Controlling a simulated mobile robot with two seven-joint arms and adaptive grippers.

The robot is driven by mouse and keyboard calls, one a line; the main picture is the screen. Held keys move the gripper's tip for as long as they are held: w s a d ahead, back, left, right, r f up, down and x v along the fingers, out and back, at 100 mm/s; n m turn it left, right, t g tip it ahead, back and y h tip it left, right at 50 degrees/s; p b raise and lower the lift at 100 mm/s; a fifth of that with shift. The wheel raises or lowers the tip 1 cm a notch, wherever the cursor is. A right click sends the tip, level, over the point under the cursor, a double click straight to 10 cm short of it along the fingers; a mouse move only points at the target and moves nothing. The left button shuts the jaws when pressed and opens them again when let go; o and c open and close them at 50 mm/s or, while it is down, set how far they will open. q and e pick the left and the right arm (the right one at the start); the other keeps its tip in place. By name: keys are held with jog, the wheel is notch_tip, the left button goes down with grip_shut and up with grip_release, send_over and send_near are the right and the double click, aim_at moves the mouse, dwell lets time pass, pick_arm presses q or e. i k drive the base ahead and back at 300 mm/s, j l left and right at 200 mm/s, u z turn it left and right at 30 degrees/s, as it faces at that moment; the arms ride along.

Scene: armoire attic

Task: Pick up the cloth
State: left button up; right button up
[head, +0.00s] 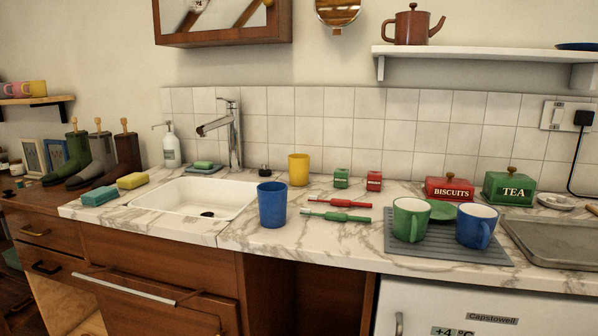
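I cannot make out a cloth in the head view. The bar (126,287) on the lower cabinet front has nothing hanging on it. A flat grey ribbed mat (440,250) lies on the counter at the right under a green mug (410,220) and a blue mug (477,227). A blue sponge (99,196) and a yellow sponge (132,181) lie left of the sink. Neither of my grippers shows in the picture.
The marble counter (330,247) holds a white sink (205,193) with a tall tap (233,135), a blue cup (272,204), a yellow cup (298,169), red and green tools (337,215), and tins. Its front middle is clear. A metal tray (560,242) lies far right.

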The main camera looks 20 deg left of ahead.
aim_at(102, 196)
jog(key=u, duration=1.55)
